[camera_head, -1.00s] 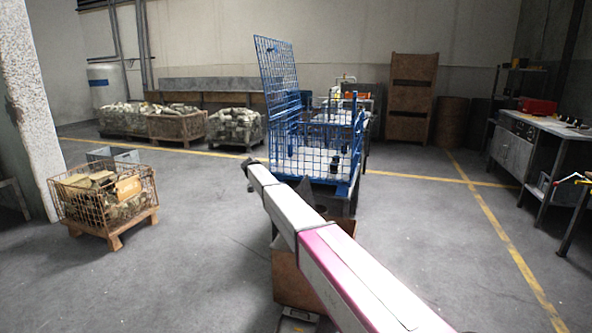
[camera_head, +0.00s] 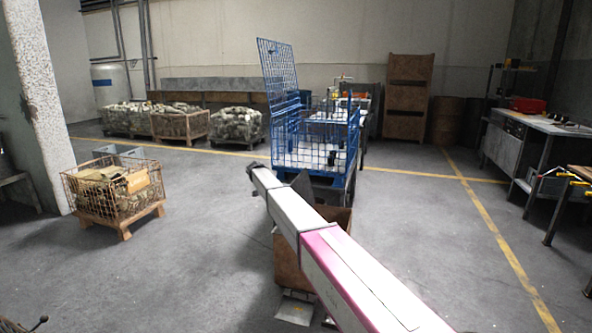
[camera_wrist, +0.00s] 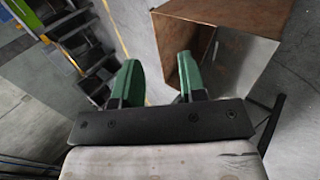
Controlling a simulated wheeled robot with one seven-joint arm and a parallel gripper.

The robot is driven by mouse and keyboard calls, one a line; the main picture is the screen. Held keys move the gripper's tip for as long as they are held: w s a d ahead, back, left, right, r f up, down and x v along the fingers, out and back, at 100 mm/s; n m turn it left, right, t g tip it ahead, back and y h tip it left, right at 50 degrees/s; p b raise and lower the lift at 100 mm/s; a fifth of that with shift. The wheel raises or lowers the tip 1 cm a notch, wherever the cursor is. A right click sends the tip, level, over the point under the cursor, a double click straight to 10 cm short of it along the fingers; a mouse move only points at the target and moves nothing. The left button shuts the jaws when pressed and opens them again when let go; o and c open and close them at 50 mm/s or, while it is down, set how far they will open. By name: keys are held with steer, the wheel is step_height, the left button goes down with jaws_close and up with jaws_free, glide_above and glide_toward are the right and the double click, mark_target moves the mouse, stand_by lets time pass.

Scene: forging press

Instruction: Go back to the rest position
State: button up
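My gripper (camera_wrist: 160,68) shows in the wrist view as two green fingers standing apart, with bare floor between them and nothing held. A brown box (camera_wrist: 215,30) with an open side is just beyond the right finger, apart from it as far as I can tell. In the head view my arm reaches from the lower right toward the middle. My gripper is not clearly visible there. A brown box (camera_head: 288,262) stands partly hidden behind the arm.
A blue wire cage (camera_head: 310,140) stands beyond my arm. A wire basket on a pallet (camera_head: 118,205) is at the left, near a pillar (camera_head: 38,110). Workbenches (camera_head: 505,150) line the right. Open floor (camera_head: 190,260) lies at left and between the yellow lines.

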steer(key=s+d+f+n+y, duration=0.15)
steer(key=s+d+f, duration=0.35)
steer(key=s+d, duration=0.6)
steer(key=s+d+f+n+y, duration=0.1)
steer(key=s+d+f+y, duration=0.3)
steer(key=s+d, duration=0.6)
steer(key=s+d+f+t+y, duration=0.1)
steer(key=s+d+f, duration=0.1)
steer(key=s, duration=1.1)
steer(key=s+d+f+t+y, duration=0.1)
steer(key=s+d, duration=0.4)
steer(key=s, duration=0.7)
steer(key=shift+s+f+n+t, duration=0.3)
steer(key=shift+s+f+n, duration=0.1)
steer(key=shift+f, duration=0.15)
